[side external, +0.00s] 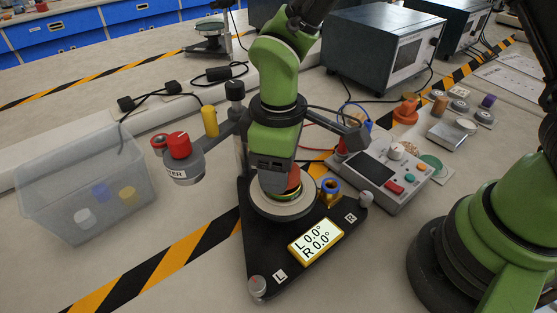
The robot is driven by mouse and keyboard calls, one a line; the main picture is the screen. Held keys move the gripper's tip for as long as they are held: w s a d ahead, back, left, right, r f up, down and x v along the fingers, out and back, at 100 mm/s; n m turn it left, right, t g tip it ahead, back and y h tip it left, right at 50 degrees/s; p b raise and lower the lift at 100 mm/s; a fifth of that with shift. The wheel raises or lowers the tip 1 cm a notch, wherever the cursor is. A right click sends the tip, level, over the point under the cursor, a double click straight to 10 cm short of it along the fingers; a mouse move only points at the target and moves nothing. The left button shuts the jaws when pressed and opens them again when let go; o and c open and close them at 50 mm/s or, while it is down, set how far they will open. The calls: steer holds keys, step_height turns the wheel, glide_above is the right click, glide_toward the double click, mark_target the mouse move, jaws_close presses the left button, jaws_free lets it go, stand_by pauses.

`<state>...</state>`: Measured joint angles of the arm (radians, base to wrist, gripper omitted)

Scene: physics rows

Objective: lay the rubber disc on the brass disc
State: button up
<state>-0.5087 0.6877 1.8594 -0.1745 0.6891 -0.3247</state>
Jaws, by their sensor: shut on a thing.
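My gripper (277,188) points down over a round pale platform (262,209) on a black triangular base. It is shut on a small reddish disc-like piece (294,181), which shows only in part at the right of the jaws. An olive or brass-coloured edge shows just below the red. I cannot tell for sure which part is the rubber disc and which the brass disc, or whether they touch. My gripper hides most of the platform's middle.
The base has a lit display (316,241) reading L 0.0°, R 0.0°. A balance arm carries a red-topped cylinder (179,146) at left. A blue-ringed brass piece (331,188) stands close right of the platform. A clear bin (80,175) and a control box (388,175) flank it.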

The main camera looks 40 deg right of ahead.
steer(key=shift+f, duration=0.4)
steer(key=o, duration=1)
steer(key=shift+r, duration=3.55)
